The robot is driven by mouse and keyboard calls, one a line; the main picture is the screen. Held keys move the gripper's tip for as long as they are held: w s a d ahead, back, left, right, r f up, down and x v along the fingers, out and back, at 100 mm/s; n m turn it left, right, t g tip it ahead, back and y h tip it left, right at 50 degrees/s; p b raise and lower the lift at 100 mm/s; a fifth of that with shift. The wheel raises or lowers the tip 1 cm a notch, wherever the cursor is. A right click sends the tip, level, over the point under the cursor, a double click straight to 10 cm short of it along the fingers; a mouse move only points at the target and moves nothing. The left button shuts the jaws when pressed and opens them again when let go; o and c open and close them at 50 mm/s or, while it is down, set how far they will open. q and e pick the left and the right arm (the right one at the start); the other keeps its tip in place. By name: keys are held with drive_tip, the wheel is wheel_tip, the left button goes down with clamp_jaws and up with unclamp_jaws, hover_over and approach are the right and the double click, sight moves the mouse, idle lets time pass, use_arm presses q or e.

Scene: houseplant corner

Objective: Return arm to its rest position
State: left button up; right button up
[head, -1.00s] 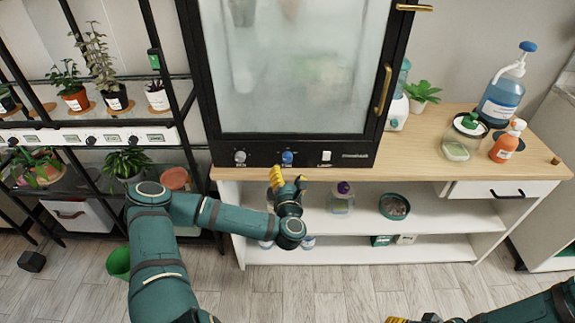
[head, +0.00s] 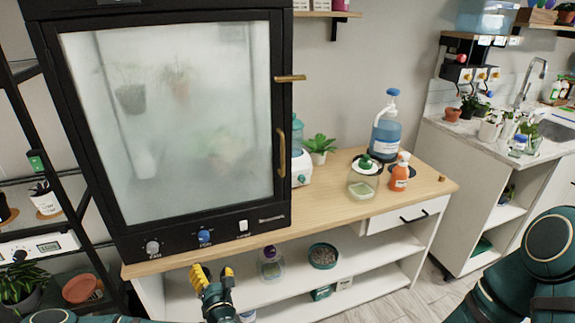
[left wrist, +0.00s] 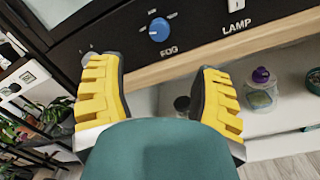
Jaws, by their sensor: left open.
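My left gripper (head: 214,276) is open and empty, with its yellow-padded fingers apart. It is in front of the white bench's shelf, below the blue fog knob (head: 204,236) on the black cabinet's lower panel. The left wrist view shows both fingers (left wrist: 156,75) spread, with nothing between them and apart from the fog knob (left wrist: 160,29). My left arm runs along the bottom left edge of the head view, mostly cut off. My right arm (head: 540,260) shows at the lower right, bent; its gripper is out of the picture.
The frosted glass cabinet (head: 180,120) stands on the wooden bench top (head: 330,205). A blue pump bottle (head: 386,135), an orange bottle (head: 399,175) and a glass jar (head: 362,185) stand at right. A purple-capped bottle (head: 271,264) and a bowl (head: 323,256) sit on the shelf.

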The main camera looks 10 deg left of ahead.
use_arm(q)
drive_tip(key=s+d+f+m+g+h, duration=0.2)
drive_tip(key=d+f+m+h, duration=0.4)
drive_tip(key=d+m, duration=0.5)
drive_tip(key=s+d+f+m+g+h, duration=0.1)
drive_tip(key=d+f+m+g+h, duration=0.15)
drive_tip(key=d+m+h, duration=0.75)
drive_tip(key=s+f+m+g+y, duration=0.2)
drive_tip(key=s+f+m+g, duration=0.1)
drive_tip(key=s+m+g, duration=0.6)
drive_tip(key=s+m, duration=0.4)
drive_tip(key=shift+f, duration=0.4)
drive_tip(key=shift+a, duration=0.1)
